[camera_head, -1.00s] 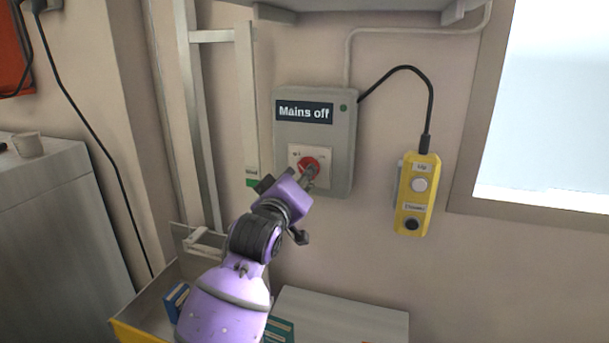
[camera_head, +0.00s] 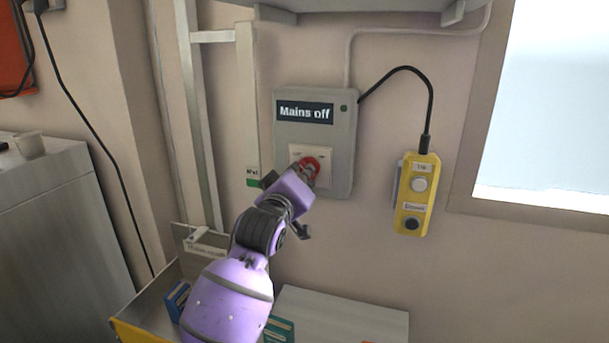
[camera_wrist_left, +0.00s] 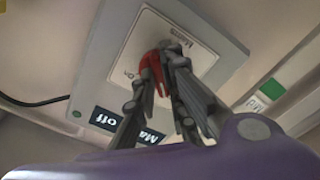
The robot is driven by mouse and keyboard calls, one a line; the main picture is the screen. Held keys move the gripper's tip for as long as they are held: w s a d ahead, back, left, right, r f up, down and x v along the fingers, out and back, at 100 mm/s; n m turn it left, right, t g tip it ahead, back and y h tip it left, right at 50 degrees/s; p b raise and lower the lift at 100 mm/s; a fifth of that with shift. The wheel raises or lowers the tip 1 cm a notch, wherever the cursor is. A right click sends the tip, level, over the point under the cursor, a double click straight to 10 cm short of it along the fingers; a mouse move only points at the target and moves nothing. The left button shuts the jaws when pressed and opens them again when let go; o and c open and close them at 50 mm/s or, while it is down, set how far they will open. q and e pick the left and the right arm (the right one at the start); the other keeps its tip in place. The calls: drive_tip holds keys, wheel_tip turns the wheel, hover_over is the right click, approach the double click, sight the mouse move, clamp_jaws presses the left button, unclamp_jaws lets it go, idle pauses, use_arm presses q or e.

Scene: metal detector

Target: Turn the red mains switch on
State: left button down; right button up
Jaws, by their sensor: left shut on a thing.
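The red mains switch (camera_head: 313,165) is on a pale plate on a grey wall box (camera_head: 343,140). The box carries a dark label (camera_head: 305,112) reading "Mains off" and a small green spot. My left gripper (camera_head: 305,170) is at the switch, in front of its lower left part. In the left wrist view the red switch (camera_wrist_left: 152,72) sits between the fingers of my left gripper (camera_wrist_left: 160,72), which is shut on it. The fingers hide part of the switch. My right gripper does not show.
A yellow pendant control (camera_head: 416,195) hangs on a black cable to the right of the box. A shelf (camera_head: 360,5) is above. A bin (camera_head: 150,310) with blue things and a grey top (camera_head: 345,315) are below. A window is at right.

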use_arm(q)
drive_tip(key=shift+a+m, duration=0.1)
drive_tip(key=shift+m, duration=8.8)
drive_tip(key=c, duration=1.8)
unclamp_jaws()
